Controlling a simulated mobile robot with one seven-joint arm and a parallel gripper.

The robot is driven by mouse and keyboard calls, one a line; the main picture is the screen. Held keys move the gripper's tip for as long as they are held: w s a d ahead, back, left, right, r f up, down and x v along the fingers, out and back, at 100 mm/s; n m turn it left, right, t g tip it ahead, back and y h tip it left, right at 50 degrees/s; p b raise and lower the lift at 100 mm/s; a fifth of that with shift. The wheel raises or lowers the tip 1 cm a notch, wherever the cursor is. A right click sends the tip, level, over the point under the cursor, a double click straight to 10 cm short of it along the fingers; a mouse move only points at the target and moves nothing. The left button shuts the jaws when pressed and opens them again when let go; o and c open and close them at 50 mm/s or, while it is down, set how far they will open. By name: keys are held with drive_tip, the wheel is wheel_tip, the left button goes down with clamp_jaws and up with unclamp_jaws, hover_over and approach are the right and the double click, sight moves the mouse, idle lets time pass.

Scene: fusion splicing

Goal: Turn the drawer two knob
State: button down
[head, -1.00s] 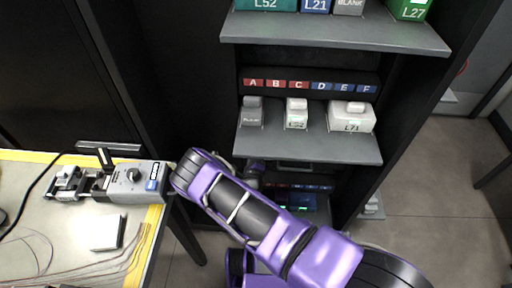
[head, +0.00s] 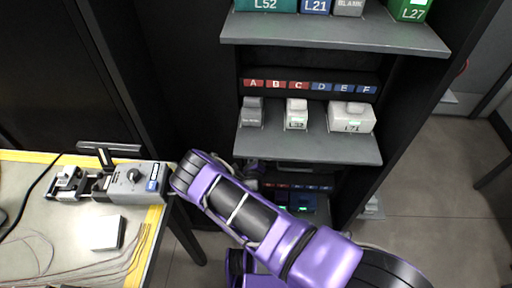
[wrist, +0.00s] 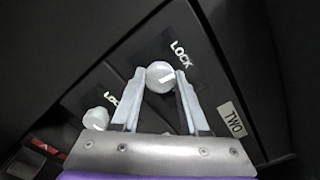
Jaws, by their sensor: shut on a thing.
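The drawer two knob (wrist: 160,75) is a round white knob with a pale line across its face, in the wrist view. It sits on a dark drawer front beside a LOCK label (wrist: 180,50) and a TWO label (wrist: 232,119). My gripper (wrist: 158,82) has its two fingers shut on this knob from either side. In the head view my purple arm reaches down toward the lower shelves, and the gripper and knob are hidden there.
A second white knob (wrist: 96,118) with its own LOCK label is to the left in the wrist view. In the head view a grey shelf (head: 300,147) carries labelled units above my arm. A workbench (head: 50,225) with a splicing device (head: 131,182) stands at left.

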drive_tip(key=shift+a+m+p, duration=0.1)
drive_tip(key=shift+m+p, duration=1.45)
drive_tip(key=shift+m, duration=6.55)
drive_tip(key=shift+c, duration=2.1)
unclamp_jaws()
drive_tip(key=shift+s, duration=0.1)
